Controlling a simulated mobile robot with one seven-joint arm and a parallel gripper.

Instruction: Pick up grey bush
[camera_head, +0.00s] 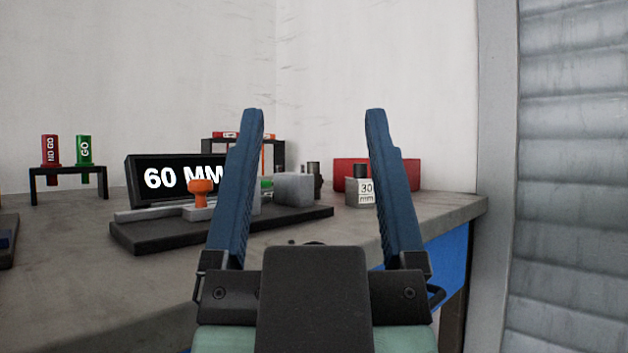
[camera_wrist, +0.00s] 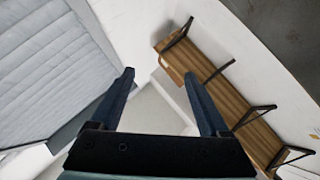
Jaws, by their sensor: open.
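My gripper (camera_head: 314,112) is open and empty, its two blue fingers pointing up in front of the workbench (camera_head: 90,270) in the head view. Between the fingers, farther back, a small dark grey cylinder (camera_head: 313,170) stands behind a light grey block (camera_head: 293,189); whether it is the grey bush I cannot tell. Another dark grey cylinder (camera_head: 361,172) stands at a grey block labelled "30 mm" (camera_head: 365,192), near the right finger. In the wrist view my gripper (camera_wrist: 159,73) is also open, with no bush between the fingers.
A black-based fixture (camera_head: 160,238) with an orange knob (camera_head: 203,186) lies on the bench before a "60 MM" display (camera_head: 150,165). Red and green gauges (camera_head: 84,150) stand at left, a red box (camera_head: 412,172) at right. The wrist view shows a shutter (camera_wrist: 45,60) and wooden slats (camera_wrist: 225,100).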

